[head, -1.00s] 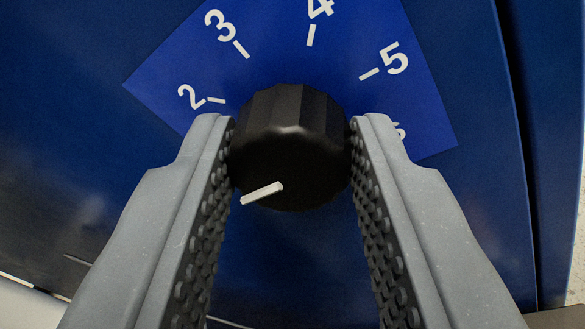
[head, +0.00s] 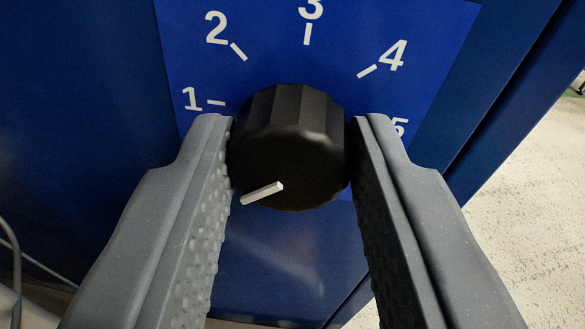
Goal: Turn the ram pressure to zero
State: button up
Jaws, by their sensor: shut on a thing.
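The black ribbed knob (head: 288,140) sits in the middle of the head view, on a blue dial plate (head: 275,55) with white numbers. The numbers 1, 2, 3, 4 and part of 5 show around its upper side. The knob's white pointer mark (head: 262,193) points to the lower left, below the 1 mark. The zero mark is not visible. My gripper (head: 290,140) is shut on the knob, one grey finger on each side. The fingers hide parts of the plate at the lower left and right.
The dial plate is on a dark blue cabinet (head: 80,120). Pale speckled floor (head: 520,210) shows to the right, past the cabinet edge. A grey cable (head: 15,265) hangs at the lower left.

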aim_at(318, 6)
jog(key=shift+f+n, duration=0.15)
jog(key=shift+n, duration=0.15)
jog(key=o, duration=1)
jog(key=shift+r, duration=0.35)
notch_tip(318, 6, up, 3)
jog(key=shift+d+r+p, duration=0.1)
jog(key=shift+r+p, duration=0.05)
jog(key=shift+p, duration=0.5)
jog(key=shift+s+d+f, duration=0.2)
jog(key=shift+s+d, duration=0.15)
jog(key=shift+s, duration=0.05)
jog(key=shift+s+d+r+p, duration=0.2)
jog(key=shift+s+d+p, duration=0.2)
jog(key=shift+s+d, duration=1.35)
jog(key=shift+s+d+r+p, duration=0.3)
jog(key=shift+s+d, duration=1.15)
jog(key=shift+s, duration=0.6)
jog(key=shift+s+d+r+p, duration=0.15)
jog(key=shift+s+d+p, duration=0.3)
jog(key=shift+s+d, duration=1.3)
